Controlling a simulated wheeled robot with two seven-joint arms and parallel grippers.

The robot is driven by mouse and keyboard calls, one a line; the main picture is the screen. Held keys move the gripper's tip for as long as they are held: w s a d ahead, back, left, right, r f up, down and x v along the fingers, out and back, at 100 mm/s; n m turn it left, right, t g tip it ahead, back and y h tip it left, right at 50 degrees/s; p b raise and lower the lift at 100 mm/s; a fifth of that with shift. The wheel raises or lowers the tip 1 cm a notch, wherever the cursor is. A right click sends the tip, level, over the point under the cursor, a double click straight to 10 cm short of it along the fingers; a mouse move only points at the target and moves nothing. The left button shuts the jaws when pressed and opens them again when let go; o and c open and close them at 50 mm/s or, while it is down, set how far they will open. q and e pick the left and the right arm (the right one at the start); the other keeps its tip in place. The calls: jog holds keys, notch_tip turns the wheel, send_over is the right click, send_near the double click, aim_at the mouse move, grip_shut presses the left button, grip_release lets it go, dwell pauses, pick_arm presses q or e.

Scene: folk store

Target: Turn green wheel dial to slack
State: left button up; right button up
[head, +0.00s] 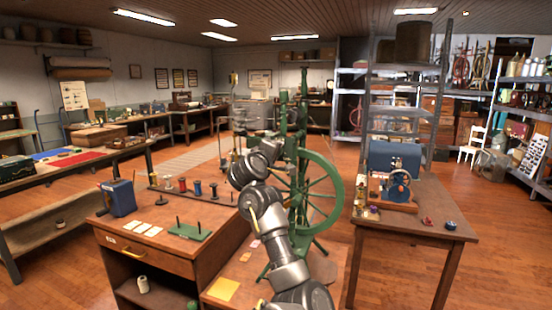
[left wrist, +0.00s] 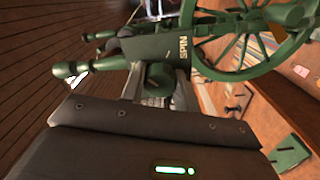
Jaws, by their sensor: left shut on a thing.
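The green spinning wheel (head: 322,195) stands at the centre of the head view, with its large spoked wheel to the right of my arm. In the left wrist view its green body (left wrist: 150,48) carries the word SPIN in pale letters, beside the large wheel (left wrist: 245,50). A short round green dial knob (left wrist: 160,76) sits below that body. No slack marking is readable. In the head view my arm hides part of the spinning wheel. My right gripper is out of view.
A wooden desk (head: 160,262) with coloured spools (head: 198,188) and a blue box (head: 118,198) stands left. A table (head: 440,205) with a blue hand-cranked machine (head: 393,165) stands right. Open wooden floor (head: 500,250) lies beyond it.

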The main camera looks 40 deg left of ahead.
pick_arm(q)
jog(key=n+b, duration=0.1)
jog(key=n, duration=0.2)
jog(key=shift+f+n+b, duration=0.1)
jog(key=shift+n+b, duration=0.25)
jog(key=shift+n, duration=0.05)
jog(key=shift+n+b, duration=0.45)
jog(key=shift+n, duration=1.15)
jog(key=shift+n+b, duration=0.4)
jog(key=shift+n, duration=0.3)
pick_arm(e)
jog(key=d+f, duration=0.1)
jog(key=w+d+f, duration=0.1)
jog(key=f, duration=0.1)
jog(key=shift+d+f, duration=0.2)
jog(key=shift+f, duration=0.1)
pick_arm(q)
jog(key=shift+n, duration=0.5)
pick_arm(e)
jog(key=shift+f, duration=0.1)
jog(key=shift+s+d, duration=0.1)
pick_arm(q)
jog(key=o, duration=1)
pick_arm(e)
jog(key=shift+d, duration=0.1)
